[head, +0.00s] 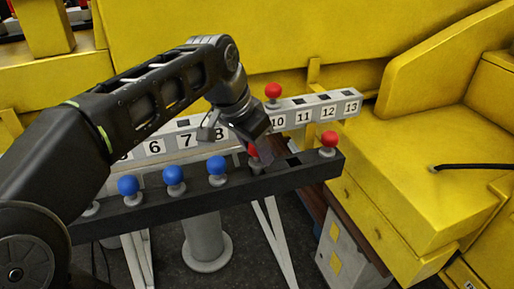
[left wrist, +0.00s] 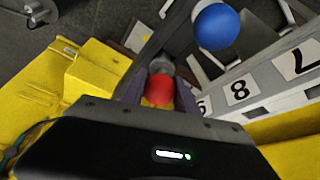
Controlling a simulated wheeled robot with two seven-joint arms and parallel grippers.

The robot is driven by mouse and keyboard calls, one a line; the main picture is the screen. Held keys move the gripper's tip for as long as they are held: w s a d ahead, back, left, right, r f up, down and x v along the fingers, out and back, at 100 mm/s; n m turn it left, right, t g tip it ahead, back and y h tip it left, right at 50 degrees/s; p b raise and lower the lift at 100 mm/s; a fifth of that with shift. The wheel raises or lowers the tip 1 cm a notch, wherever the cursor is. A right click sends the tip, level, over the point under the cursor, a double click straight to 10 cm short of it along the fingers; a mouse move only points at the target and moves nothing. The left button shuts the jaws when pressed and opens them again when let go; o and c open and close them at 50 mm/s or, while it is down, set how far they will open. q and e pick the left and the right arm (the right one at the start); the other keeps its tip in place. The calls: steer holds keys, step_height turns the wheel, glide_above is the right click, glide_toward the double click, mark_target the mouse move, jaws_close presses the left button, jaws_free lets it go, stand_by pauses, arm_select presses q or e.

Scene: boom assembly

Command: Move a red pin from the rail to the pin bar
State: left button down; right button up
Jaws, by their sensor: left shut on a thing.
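My left gripper (head: 249,138) is shut around the red head of a red pin (head: 253,151) at the dark rail (head: 282,178). In the left wrist view this red pin (left wrist: 159,90) sits between the fingers, its grey stem pointing away. I cannot tell whether its foot is still in the rail. Another red pin (head: 328,140) stands at the rail's right end. The white numbered pin bar (head: 318,103) lies behind the rail. A red pin (head: 273,91) stands upright in it near number 10. My right gripper is not in view.
Several blue pins stand on the rail, the nearest blue pin (head: 216,166) left of my gripper. An empty hole (head: 292,162) shows to its right. Yellow machine parts (head: 430,150) rise behind and to the right. My left arm hides part of the pin bar.

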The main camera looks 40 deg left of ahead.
arm_select(q)
steer(key=shift+f+b, duration=0.65)
steer(key=shift+f, duration=0.3)
steer(key=c, duration=0.8)
jaws_free()
steer(key=shift+c, duration=0.2)
steer(key=v, duration=0.7)
steer(key=shift+r, duration=0.4)
steer(key=shift+s, duration=0.15)
